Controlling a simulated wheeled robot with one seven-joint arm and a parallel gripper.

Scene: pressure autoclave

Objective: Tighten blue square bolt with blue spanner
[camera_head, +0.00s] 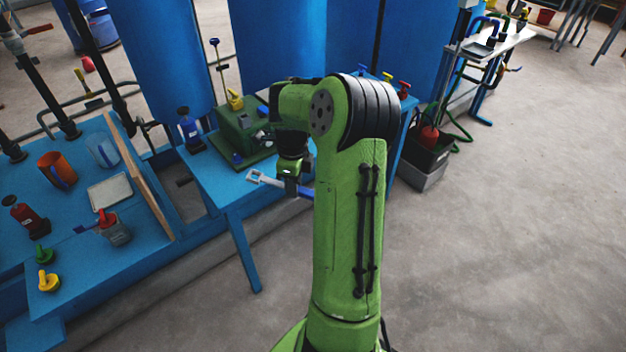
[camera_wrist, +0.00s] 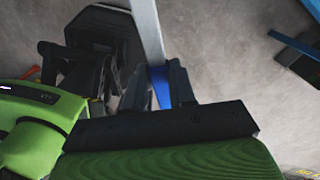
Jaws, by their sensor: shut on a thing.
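The blue spanner (camera_head: 270,181) has a pale metal shaft with an open square-looking head at its left end and a blue handle. My gripper (camera_head: 291,187) is shut on the handle and holds the spanner roughly level at the front edge of the blue table. In the wrist view the black fingers of my gripper (camera_wrist: 159,80) close around the blue handle, and the pale shaft of the spanner (camera_wrist: 147,30) runs out of the top edge. A small blue piece, seemingly the blue square bolt (camera_head: 237,158), is low on the green block, apart from the spanner head and to its left.
The green block (camera_head: 232,122) stands on the small blue table (camera_head: 222,186), with a yellow-handled part on top. A blue bottle (camera_head: 188,130) stands left of it. My arm hides the table's right part. A larger blue bench (camera_head: 150,245) at left holds several cups and valves.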

